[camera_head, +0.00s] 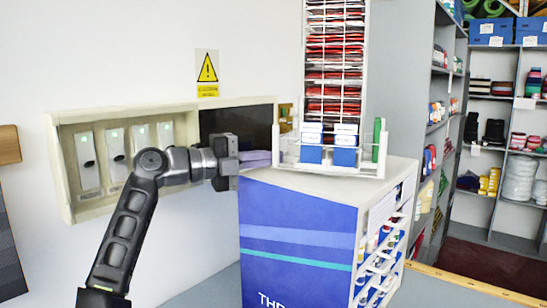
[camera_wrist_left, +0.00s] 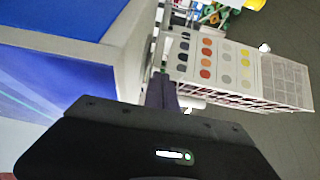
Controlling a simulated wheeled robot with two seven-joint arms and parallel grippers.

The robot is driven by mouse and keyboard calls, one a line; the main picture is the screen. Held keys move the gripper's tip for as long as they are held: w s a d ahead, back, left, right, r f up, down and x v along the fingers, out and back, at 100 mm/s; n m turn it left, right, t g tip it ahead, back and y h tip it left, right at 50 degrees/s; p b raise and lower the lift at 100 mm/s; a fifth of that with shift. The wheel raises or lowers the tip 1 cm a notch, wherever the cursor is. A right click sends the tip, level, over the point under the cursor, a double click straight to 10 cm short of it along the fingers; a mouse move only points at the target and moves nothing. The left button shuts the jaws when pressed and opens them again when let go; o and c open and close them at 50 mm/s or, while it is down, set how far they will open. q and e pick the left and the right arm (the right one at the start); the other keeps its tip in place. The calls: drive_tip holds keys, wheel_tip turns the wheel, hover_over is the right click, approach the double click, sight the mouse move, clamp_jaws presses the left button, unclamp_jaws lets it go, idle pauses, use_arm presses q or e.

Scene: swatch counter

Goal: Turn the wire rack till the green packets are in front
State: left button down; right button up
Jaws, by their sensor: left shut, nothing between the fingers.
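The wire rack (camera_head: 335,85) stands upright on the white top of the blue cabinet (camera_head: 298,235). Its front, in the head view, holds stacked red and dark packets; no green packets show clearly there. The rack lies sideways in the left wrist view, where a white panel with coloured dots (camera_wrist_left: 225,62) and a wire mesh show. My left gripper (camera_head: 262,157) is shut and empty, at the lower left of the rack by its base. Its fingers (camera_wrist_left: 162,90) point toward the rack in the wrist view. I cannot tell if they touch it. My right gripper is out of view.
White-and-blue boxes (camera_head: 345,156) and a green upright item (camera_head: 377,139) sit in the rack's base tray. A wall panel (camera_head: 90,160) and a dark screen (camera_head: 240,120) are behind my left arm. Stocked shelves (camera_head: 492,120) stand at the right.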

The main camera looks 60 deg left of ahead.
sight(267, 169)
use_arm(q)
drive_tip(key=a, duration=0.2)
drive_tip(key=a+y, duration=0.1)
drive_tip(key=shift+a+r+n, duration=0.1)
drive_tip(key=shift+r+n, duration=0.15)
drive_tip(key=shift+n, duration=0.05)
drive_tip(key=shift+w+a+f, duration=0.4)
drive_tip(key=shift+w+a, duration=0.3)
drive_tip(key=shift+w, duration=0.15)
drive_tip(key=shift+s+d+r, duration=0.15)
drive_tip(key=shift+s+d, duration=0.05)
drive_tip(key=shift+d, duration=0.15)
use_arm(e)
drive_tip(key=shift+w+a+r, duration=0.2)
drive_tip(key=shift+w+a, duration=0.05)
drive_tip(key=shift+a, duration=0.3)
